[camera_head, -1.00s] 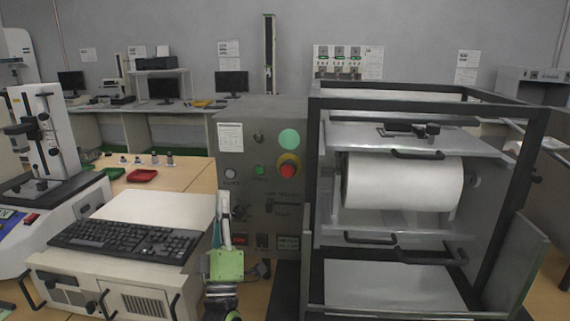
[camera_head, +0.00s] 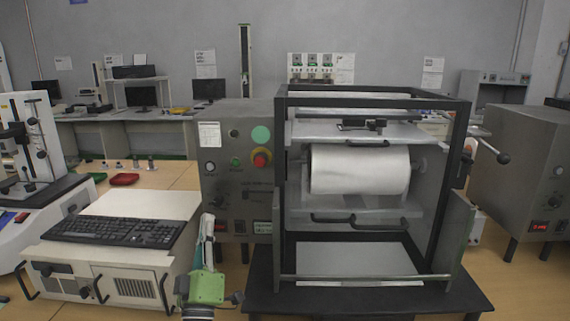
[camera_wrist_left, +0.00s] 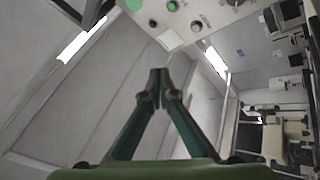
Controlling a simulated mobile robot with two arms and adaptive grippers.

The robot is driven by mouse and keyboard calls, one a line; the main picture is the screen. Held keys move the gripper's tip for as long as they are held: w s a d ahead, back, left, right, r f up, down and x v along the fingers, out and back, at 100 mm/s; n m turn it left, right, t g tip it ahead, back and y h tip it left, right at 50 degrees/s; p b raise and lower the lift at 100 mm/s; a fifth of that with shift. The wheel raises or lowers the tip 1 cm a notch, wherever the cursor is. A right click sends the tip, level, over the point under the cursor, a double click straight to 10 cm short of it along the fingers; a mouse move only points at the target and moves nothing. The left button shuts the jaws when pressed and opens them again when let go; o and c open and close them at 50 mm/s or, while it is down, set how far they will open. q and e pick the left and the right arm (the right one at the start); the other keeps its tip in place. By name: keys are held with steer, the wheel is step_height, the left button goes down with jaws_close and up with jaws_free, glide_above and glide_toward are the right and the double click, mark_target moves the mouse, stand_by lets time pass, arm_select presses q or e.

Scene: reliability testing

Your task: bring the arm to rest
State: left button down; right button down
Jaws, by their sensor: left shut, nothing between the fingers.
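My left gripper (camera_head: 207,226) rises from the bottom of the head view, its green body low in the picture and its fingers pointing up. It stands between the keyboard unit and the test machine's control panel. In the left wrist view the two fingers (camera_wrist_left: 158,80) meet at their tips, shut with nothing between them. My right gripper is in neither view.
The test machine (camera_head: 365,98) with a black frame and white roll (camera_head: 360,169) stands right of the gripper. A keyboard (camera_head: 115,230) lies on a beige unit (camera_head: 110,268) at left. A grey box machine (camera_head: 515,170) stands at far right.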

arm_select(q)
steer(key=s+d+f+m+g+h, duration=0.15)
steer(key=s+f+m+g, duration=0.4)
steer(key=f, duration=0.65)
steer(key=s+d+f+m+g+h, duration=0.1)
steer(key=s+f+m+g+h, duration=0.4)
steer(key=f, duration=0.6)
steer(key=s+a+f+m+g+y, duration=0.15)
steer(key=s+f+g, duration=0.25)
steer(key=s, duration=0.6)
steer(key=s+a+f+g+y, duration=0.2)
steer(key=s+f+g, duration=0.2)
steer(key=s, duration=0.6)
steer(key=s+a+f+m+g+y, duration=0.1)
steer(key=s+a+f+g, duration=0.2)
steer(key=s, duration=0.7)
step_height(320, 180, down, 25)
steer(key=d+g, duration=0.1)
steer(key=s+a+f+g, duration=0.1)
steer(key=s+a+f, duration=0.1)
steer(key=s+f, duration=1.5)
steer(key=shift+s+a+f+g+y, duration=0.3)
steer(key=shift+s+a+f+g, duration=0.1)
steer(key=shift+s, duration=0.45)
